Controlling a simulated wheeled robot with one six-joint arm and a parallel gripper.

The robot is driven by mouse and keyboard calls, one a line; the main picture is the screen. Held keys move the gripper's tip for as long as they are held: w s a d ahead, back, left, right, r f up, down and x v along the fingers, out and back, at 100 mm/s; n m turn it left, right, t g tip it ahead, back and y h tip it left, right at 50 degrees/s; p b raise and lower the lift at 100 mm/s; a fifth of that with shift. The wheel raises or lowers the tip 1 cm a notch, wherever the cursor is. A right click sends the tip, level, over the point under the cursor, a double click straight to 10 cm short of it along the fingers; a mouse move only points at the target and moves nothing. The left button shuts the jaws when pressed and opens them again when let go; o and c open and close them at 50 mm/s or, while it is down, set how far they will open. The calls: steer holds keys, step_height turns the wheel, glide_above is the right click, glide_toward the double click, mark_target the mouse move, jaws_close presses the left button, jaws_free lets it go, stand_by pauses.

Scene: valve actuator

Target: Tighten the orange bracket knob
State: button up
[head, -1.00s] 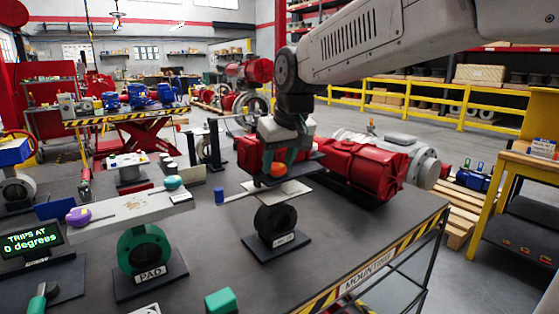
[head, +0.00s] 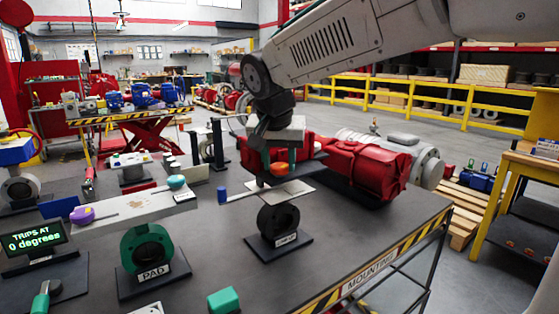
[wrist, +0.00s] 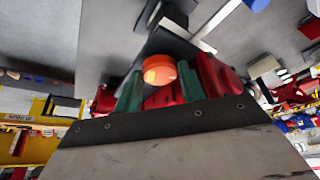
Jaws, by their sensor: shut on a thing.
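The orange knob (head: 279,169) sits at a dark bracket plate (head: 308,166) above a black ring stand (head: 279,222). My gripper (head: 276,160) is at the knob. In the wrist view the orange knob (wrist: 160,70) lies between the two green fingers of my gripper (wrist: 161,85), which are shut on it. The knob's far side and its stem are hidden. In the head view my wrist partly covers the contact, so I cannot see how far the knob is screwed in.
Red actuator housing (head: 365,167) lies close behind and right of the bracket. A pale flat plate (head: 285,194) is just below it. A green PAD ring stand (head: 146,248), purple knob (head: 82,215) and teal knob (head: 176,181) are to the left. The table's front right is clear.

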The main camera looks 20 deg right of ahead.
stand_by(0.5)
steer(key=o, duration=1)
